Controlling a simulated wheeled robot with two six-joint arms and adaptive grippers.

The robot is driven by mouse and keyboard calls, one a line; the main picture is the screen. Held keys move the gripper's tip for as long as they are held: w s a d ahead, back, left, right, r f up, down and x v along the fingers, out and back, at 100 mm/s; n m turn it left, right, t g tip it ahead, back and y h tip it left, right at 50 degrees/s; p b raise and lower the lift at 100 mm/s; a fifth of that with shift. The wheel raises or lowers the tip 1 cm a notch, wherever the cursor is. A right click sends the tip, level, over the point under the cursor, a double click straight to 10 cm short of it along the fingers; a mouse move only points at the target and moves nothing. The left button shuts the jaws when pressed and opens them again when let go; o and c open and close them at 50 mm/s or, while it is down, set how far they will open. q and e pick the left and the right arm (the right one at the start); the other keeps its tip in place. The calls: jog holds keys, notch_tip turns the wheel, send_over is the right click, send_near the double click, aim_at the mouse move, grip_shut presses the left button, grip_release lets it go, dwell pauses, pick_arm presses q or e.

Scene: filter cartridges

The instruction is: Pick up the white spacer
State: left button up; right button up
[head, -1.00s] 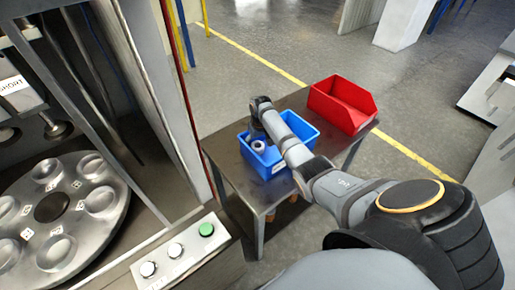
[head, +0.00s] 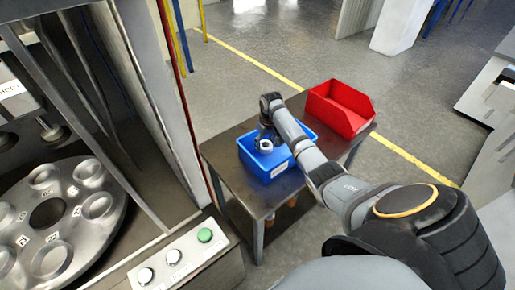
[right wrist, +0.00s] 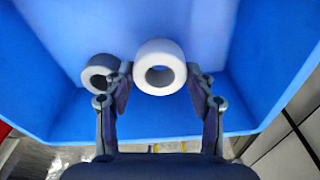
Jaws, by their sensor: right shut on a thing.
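The white spacer (right wrist: 160,67) is a thick white ring in the right wrist view, between the two fingertips of my right gripper (right wrist: 160,80). The gripper is shut on it. In the head view my right gripper (head: 265,135) points down into the blue bin (head: 284,169), and the pale ring (head: 264,145) shows just below it. A second, greyer ring (right wrist: 99,72) lies beside the left finger in the right wrist view, partly hidden by it. My left gripper is not in view.
A red bin (head: 340,108) stands behind the blue one on the dark metal table (head: 232,165). At left is a machine with a round dished turntable (head: 75,215) and a button panel (head: 175,262). The blue bin's walls rise close around my gripper.

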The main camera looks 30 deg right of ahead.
jog(key=s+d+r+b, duration=0.1)
jog(key=s+d+r, duration=0.4)
jog(key=d, duration=0.4)
jog(key=shift+r+b, duration=0.15)
jog(key=shift+b, duration=0.2)
